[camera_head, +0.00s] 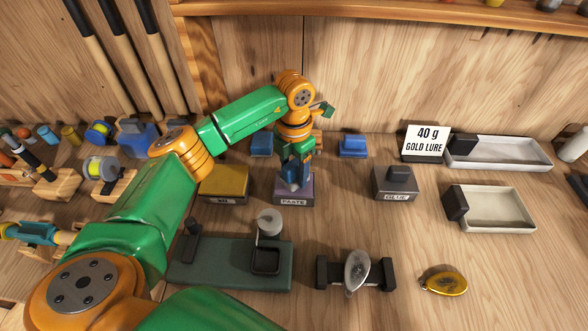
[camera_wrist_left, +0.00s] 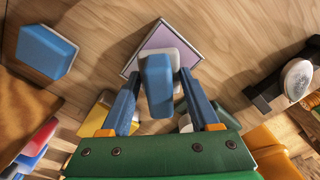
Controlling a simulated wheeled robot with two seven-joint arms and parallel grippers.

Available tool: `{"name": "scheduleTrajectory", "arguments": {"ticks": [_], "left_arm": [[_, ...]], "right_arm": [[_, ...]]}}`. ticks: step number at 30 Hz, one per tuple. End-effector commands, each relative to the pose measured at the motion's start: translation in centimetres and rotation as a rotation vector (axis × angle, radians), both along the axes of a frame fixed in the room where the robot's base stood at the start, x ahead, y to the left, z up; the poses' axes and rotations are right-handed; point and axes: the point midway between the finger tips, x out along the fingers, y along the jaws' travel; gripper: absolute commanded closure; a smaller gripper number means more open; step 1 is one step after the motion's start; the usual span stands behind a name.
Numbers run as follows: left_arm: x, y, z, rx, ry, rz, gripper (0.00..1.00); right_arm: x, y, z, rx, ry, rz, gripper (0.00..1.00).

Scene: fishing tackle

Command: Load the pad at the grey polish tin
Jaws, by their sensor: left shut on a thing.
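My left gripper (camera_head: 294,182) is shut on a blue pad (camera_wrist_left: 158,82), over the purple-topped tin (camera_head: 309,190) labelled PASTE. In the left wrist view a pale part shows behind the pad, with the purple top (camera_wrist_left: 188,38) beyond it. I cannot tell whether the pad touches this tin. The grey tin (camera_head: 395,192) stands to its right, with a dark grey block on top and a label that seems to read GLUE. A yellow tin (camera_head: 223,187) stands to the left. My right gripper is not in view.
Blue blocks (camera_head: 353,146) stand behind the tins. A green base with a post (camera_head: 230,278), a black stand with a silver lure (camera_head: 357,270) and a gold lure (camera_head: 444,281) lie in front. White trays (camera_head: 497,226) and a 40 g GOLD LURE card (camera_head: 425,140) are at right.

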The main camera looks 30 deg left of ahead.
Motion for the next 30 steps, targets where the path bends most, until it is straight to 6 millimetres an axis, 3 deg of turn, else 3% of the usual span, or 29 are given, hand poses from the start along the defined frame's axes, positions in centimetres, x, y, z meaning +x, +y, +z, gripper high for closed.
{"name": "scheduleTrajectory", "arguments": {"ticks": [30], "left_arm": [[0.0, 0.0, -1.0, 0.000, 0.000, 0.000, 0.83]], "right_arm": [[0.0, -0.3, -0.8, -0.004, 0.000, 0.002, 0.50]]}}
